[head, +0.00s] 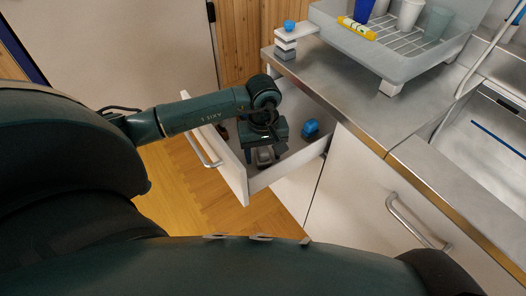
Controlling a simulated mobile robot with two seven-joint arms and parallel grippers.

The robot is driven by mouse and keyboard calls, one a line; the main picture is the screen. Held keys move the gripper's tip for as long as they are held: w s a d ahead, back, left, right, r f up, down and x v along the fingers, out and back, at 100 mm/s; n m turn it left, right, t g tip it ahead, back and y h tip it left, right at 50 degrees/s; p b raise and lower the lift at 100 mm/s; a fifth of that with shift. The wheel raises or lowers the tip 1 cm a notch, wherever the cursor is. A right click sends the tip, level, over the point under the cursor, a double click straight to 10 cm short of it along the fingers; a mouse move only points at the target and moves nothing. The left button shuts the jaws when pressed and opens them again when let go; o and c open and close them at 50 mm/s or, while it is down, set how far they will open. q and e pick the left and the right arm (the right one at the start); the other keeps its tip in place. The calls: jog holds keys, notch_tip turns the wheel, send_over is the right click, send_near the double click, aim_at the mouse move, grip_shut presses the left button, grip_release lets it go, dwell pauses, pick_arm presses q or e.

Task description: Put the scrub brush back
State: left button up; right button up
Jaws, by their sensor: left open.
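My left gripper (265,151) points down into the open drawer (237,173), with its jaws apart. A small greyish object (265,156) shows low between or just behind the fingers; I cannot tell whether they touch it. A blue object (310,129) lies in the drawer to the right of the gripper, apart from it. No thing is clearly recognisable as the scrub brush; the blue object may be it, but its shape is too small to tell. The gripper and forearm hide part of the drawer's inside. My right gripper is not in view.
A white stacked object with a blue ball on top (286,40) stands at the counter's corner. A dish rack (400,66) holds cups and a yellow tube (357,28). A sink (490,130) lies at the right. The steel counter (375,112) is clear in front of the rack.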

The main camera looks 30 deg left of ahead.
aim_at(265, 150)
pick_arm(q)
notch_tip(265, 150, up, 12)
jog(key=shift+f+p, duration=0.1)
jog(key=shift+p, duration=0.25)
jog(key=shift+s+d, duration=0.1)
jog(key=shift+d, duration=0.2)
jog(key=s+d+n+g+h, duration=0.25)
jog(key=s+d+h, duration=0.3)
jog(key=d, duration=0.45)
jog(key=s+d+n+g+h, duration=0.1)
jog(key=s+d+n+h, duration=0.25)
jog(key=d+h, duration=0.45)
jog(key=d+r+n+t+h, duration=0.5)
jog(key=r+n+t+h, duration=0.45)
jog(key=n, duration=1.05)
jog(key=w+a+f+n+t+y, duration=0.25)
jog(key=n+t+y, duration=0.35)
jog(key=n, duration=0.5)
jog(key=w+a+f+n+t+y, duration=0.1)
jog(key=a+f+n+t+y, duration=0.25)
jog(key=n+t+y, duration=0.45)
jog(key=s+a+f+n+g+y, duration=0.2)
jog(key=s+f+n+g, duration=0.1)
jog(key=f+n, duration=0.3)
jog(key=s+a+f+n+g+y, duration=0.2)
jog(key=f+n, duration=0.4)
jog(key=n, duration=0.4)
jog(key=shift+s+a+f+g, duration=0.25)
jog(key=shift+s+g, duration=0.6)
jog(key=shift+g, duration=0.35)
